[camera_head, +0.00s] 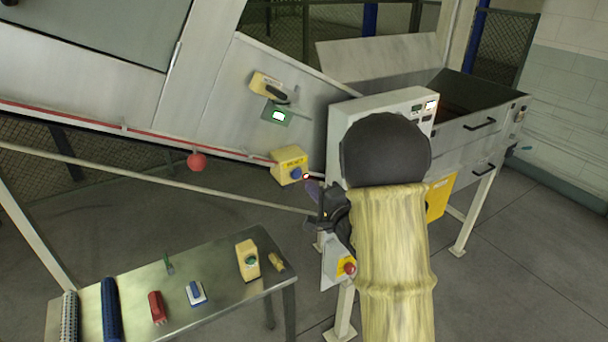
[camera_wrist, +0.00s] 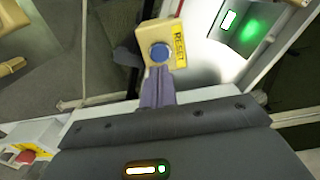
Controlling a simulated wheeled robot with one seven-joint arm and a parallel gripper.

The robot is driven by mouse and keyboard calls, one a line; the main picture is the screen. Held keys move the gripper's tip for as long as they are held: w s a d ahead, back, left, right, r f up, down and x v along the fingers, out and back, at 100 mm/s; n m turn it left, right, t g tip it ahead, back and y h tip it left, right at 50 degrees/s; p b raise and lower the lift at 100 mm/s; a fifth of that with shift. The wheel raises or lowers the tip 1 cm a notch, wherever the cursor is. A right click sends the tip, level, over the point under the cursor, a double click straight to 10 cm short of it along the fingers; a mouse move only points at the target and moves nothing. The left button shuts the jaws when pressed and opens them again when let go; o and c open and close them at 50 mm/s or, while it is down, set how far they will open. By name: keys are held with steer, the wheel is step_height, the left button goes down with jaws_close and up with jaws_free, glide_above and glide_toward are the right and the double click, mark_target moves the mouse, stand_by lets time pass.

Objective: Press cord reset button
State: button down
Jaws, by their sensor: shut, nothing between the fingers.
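The cord reset button is a blue round button (camera_head: 296,173) on a yellow box marked RESET (camera_head: 289,158), at the lower end of the red cord on the machine's side. In the wrist view the blue button (camera_wrist: 160,53) faces me on its yellow box (camera_wrist: 178,40), just beyond my fingertips. My gripper (camera_head: 312,186) is shut and empty, close to the button at its right in the head view. In the wrist view the shut fingers (camera_wrist: 158,84) point at the button's lower edge. I cannot tell whether they touch it.
A red cord (camera_head: 70,116) with a red ball (camera_head: 197,161) runs along the machine. A red stop button (camera_head: 349,268) sits below my arm. A metal table (camera_head: 215,290) with several small items stands at the lower left. A rail (camera_head: 150,176) crosses before the machine.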

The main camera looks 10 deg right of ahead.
mark_target(298, 175)
steer(key=p+x, duration=0.2)
steer(key=x, duration=0.2)
steer(key=shift+w+a+r, duration=0.1)
steer(key=shift+w+a, duration=0.05)
steer(key=shift+w, duration=0.2)
